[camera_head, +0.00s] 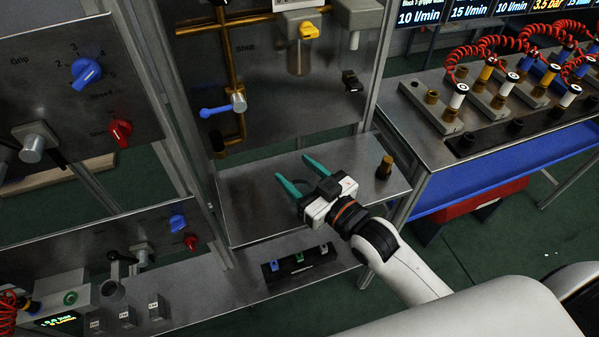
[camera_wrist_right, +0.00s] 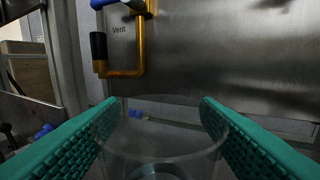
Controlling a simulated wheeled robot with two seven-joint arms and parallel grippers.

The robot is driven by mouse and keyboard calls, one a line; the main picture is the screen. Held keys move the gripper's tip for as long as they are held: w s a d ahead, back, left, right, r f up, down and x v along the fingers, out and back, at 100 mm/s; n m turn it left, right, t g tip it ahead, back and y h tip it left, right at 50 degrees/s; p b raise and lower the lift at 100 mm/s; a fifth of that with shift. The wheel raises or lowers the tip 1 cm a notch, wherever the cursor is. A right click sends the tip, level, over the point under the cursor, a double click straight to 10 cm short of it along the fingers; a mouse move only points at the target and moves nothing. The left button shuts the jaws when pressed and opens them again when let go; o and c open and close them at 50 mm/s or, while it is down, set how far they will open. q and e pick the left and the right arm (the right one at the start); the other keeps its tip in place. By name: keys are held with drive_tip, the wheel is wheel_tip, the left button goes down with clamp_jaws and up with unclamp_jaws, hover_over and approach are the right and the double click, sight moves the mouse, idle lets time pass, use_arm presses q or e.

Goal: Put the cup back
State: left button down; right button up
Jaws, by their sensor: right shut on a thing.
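My right gripper (camera_head: 294,168) has teal fingers and is over the metal shelf (camera_head: 240,200) below the upright panel. In the wrist view, a clear see-through cup (camera_wrist_right: 163,150) is between the fingers of the right gripper (camera_wrist_right: 160,104), with its rim near the fingertips. The gripper is shut on this cup. In the head view the cup hardly shows between the fingers, and I cannot tell its height above the shelf. My left gripper is not in view.
A blue-handled valve (camera_head: 238,102) on brass pipe and a unit with a yellow knob (camera_head: 309,31) are on the panel behind. A bench with red coiled hoses is at the right.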

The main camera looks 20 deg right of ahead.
drive_tip(key=shift+f, duration=0.1)
drive_tip(key=o, duration=1.1)
drive_tip(key=shift+s+d, duration=0.1)
drive_tip(key=shift+s, duration=0.2)
drive_tip(key=shift+b+v, duration=1.05)
drive_tip(key=shift+v, duration=4.65)
